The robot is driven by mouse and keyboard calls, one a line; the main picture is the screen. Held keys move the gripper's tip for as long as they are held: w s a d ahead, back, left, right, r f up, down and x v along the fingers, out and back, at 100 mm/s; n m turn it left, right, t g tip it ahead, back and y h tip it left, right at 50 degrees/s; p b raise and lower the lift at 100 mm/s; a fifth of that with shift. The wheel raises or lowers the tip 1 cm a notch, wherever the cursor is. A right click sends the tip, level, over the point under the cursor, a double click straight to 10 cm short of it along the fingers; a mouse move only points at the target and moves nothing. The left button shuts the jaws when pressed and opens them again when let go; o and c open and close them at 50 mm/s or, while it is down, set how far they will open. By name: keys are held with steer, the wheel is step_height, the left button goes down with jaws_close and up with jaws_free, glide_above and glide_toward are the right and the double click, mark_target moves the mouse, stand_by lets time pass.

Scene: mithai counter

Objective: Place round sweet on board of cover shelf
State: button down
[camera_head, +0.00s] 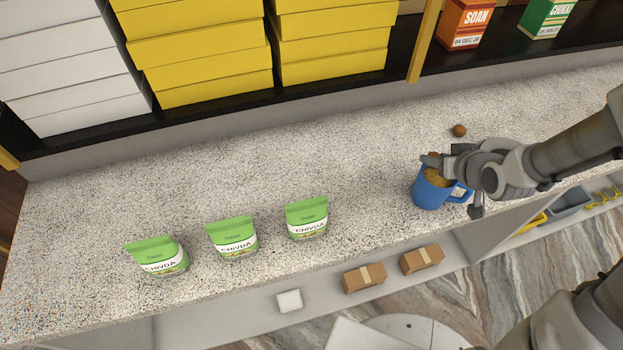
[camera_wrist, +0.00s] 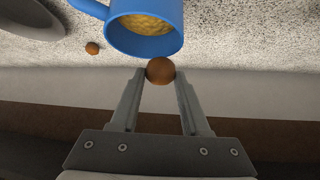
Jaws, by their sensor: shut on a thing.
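A brown round sweet (camera_wrist: 160,71) is held between the fingertips of my gripper (camera_wrist: 160,78) in the wrist view. My gripper (camera_head: 432,161) shows in the head view close by the blue mug, where the held sweet is hard to make out. A second brown round sweet (camera_head: 459,130) lies on the speckled counter behind the mug; it also shows in the wrist view (camera_wrist: 92,48). I cannot tell for certain which surface is the board of the cover shelf; a pale shelf (camera_head: 225,316) runs below the counter's front edge.
The blue mug (camera_head: 428,195) with yellow contents stands very near my gripper. Green chivda packs (camera_head: 232,236) stand to the left on the counter (camera_head: 130,205). Two brown boxes (camera_head: 364,278) and a white block (camera_head: 289,301) sit on the lower shelf. Yellow boxes (camera_head: 205,75) stand behind.

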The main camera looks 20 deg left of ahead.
steer(key=s+a+f+n+g+y+b, duration=0.1)
steer(key=a+f+n, duration=0.1)
steer(key=a, duration=0.4)
steer(key=s+a+f+n+g+y+b, duration=0.1)
steer(key=a+f+n, duration=0.1)
steer(key=a, duration=0.3)
steer(key=s+a+f+n+g+y+b, duration=0.1)
steer(key=s+a+f+n+b, duration=0.1)
steer(key=a+f, duration=0.2)
steer(key=shift+a+y, duration=0.3)
steer(key=shift+a, duration=1)
steer(key=shift+f, duration=1.9)
steer(key=shift+f+b, duration=0.1)
steer(key=shift+b, duration=0.3)
steer(key=shift+f, duration=0.2)
steer(key=shift+c, duration=1.9)
jaws_free()
steer(key=shift+r, duration=0.15)
steer(key=shift+r, duration=0.1)
